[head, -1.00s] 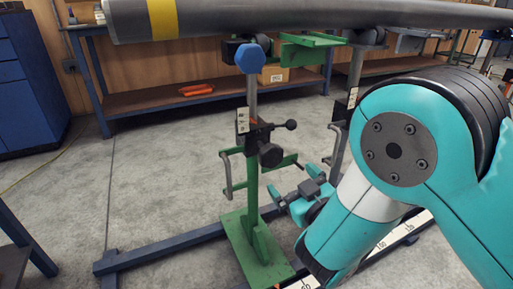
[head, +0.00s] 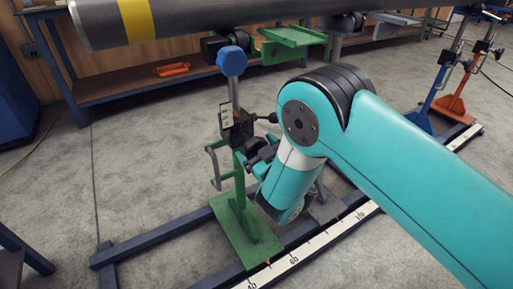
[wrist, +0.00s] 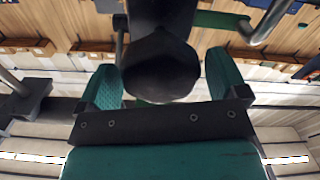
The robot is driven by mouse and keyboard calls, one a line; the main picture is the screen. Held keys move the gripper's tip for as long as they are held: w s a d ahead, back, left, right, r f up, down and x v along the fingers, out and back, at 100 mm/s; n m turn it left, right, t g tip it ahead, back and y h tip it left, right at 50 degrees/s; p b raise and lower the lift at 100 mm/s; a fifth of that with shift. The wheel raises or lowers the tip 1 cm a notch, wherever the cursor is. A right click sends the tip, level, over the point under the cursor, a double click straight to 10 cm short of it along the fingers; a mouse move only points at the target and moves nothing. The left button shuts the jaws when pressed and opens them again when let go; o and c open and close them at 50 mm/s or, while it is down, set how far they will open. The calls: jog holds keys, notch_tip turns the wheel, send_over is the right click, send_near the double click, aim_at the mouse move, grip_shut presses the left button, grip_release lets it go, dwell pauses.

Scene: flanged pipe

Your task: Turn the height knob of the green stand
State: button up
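The green stand (head: 240,190) stands left of centre in the head view, with a green base plate on the floor and a black clamp (head: 243,130) on its post. My gripper (head: 254,154) is at the clamp, coming from the right; it covers the height knob in that view. In the wrist view the black faceted height knob (wrist: 160,66) lies between the two teal fingers of my gripper (wrist: 165,82). The fingers are spread wide, one on each side of the knob. A narrow gap shows on the right; contact on the left cannot be told.
A large grey pipe (head: 190,17) with a yellow band runs above the stand. A blue knob (head: 231,62) tops the stand's post. A black ball-ended lever (head: 271,118) juts right near my wrist. A blue floor rail (head: 160,243) passes the base. Blue and orange stands are at right.

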jog(key=c, duration=0.7)
jog(key=shift+n, duration=0.4)
jog(key=n, duration=0.5)
jog(key=shift+n, duration=0.3)
jog(key=n, duration=0.5)
jog(key=shift+n, duration=0.3)
jog(key=o, duration=0.9)
jog(key=shift+w+f, duration=0.1)
jog(key=shift+a, duration=0.1)
